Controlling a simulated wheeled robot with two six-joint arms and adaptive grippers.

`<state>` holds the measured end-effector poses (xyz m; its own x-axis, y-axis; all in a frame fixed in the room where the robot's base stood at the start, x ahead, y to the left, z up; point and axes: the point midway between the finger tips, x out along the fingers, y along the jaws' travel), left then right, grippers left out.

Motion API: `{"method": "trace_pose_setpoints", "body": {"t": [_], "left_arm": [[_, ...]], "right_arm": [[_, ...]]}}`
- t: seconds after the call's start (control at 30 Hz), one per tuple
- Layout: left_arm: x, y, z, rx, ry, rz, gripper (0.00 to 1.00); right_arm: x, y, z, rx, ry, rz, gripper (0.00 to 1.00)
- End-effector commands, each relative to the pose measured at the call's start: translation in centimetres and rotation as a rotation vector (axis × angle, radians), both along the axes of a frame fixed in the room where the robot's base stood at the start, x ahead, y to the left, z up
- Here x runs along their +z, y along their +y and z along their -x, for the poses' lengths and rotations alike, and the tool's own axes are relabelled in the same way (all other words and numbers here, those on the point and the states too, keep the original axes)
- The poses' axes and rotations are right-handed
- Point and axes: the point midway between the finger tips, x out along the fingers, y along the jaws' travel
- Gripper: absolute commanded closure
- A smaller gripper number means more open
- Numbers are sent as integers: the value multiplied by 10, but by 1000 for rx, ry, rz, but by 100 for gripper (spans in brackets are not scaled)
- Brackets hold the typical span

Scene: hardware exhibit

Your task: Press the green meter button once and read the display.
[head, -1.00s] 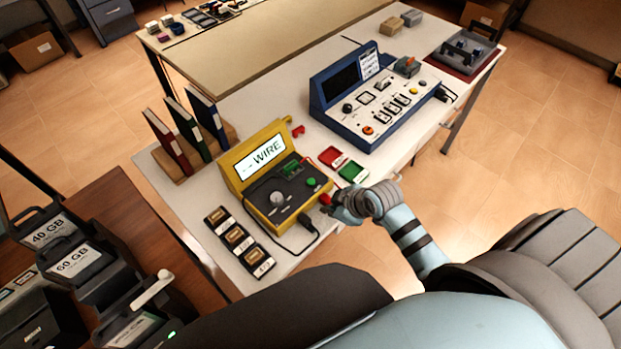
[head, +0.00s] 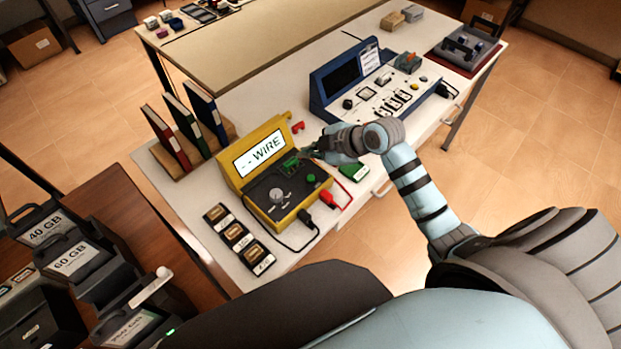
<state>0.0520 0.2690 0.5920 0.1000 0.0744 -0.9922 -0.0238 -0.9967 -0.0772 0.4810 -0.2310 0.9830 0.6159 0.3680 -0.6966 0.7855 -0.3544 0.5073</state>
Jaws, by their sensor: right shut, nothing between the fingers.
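The yellow meter (head: 281,211) stands on the white table, with its display (head: 259,152) tilted up and reading "- - WIRE". Its green button (head: 311,179) is on the dark front panel, right of a grey knob (head: 277,196). A small green component (head: 291,164) sits at the upper part of the panel. My right gripper (head: 306,153) is shut and empty, just above and behind the green button near the panel's upper right edge. I cannot tell whether it touches the meter. My left gripper is not in view.
Red and black plugs (head: 304,217) with cables sit at the meter's front right. Three component cards (head: 235,234) lie left of the meter, and three binders (head: 183,123) stand behind.

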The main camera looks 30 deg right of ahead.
Motion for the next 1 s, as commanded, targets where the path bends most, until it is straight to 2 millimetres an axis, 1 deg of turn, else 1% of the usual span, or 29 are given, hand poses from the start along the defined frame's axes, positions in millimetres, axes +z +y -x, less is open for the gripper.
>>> {"method": "trace_pose_setpoints", "body": {"t": [0.03,0.37,0.5,0.6,1.0], "left_arm": [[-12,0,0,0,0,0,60],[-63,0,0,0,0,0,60],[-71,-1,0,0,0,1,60],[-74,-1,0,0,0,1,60],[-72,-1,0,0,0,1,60]], "right_arm": [[-12,0,0,0,0,0,100],[-61,0,1,-1,0,1,100],[-75,0,0,-1,1,0,100],[-79,0,0,-1,1,0,100],[-78,0,0,-1,1,0,100]]}}
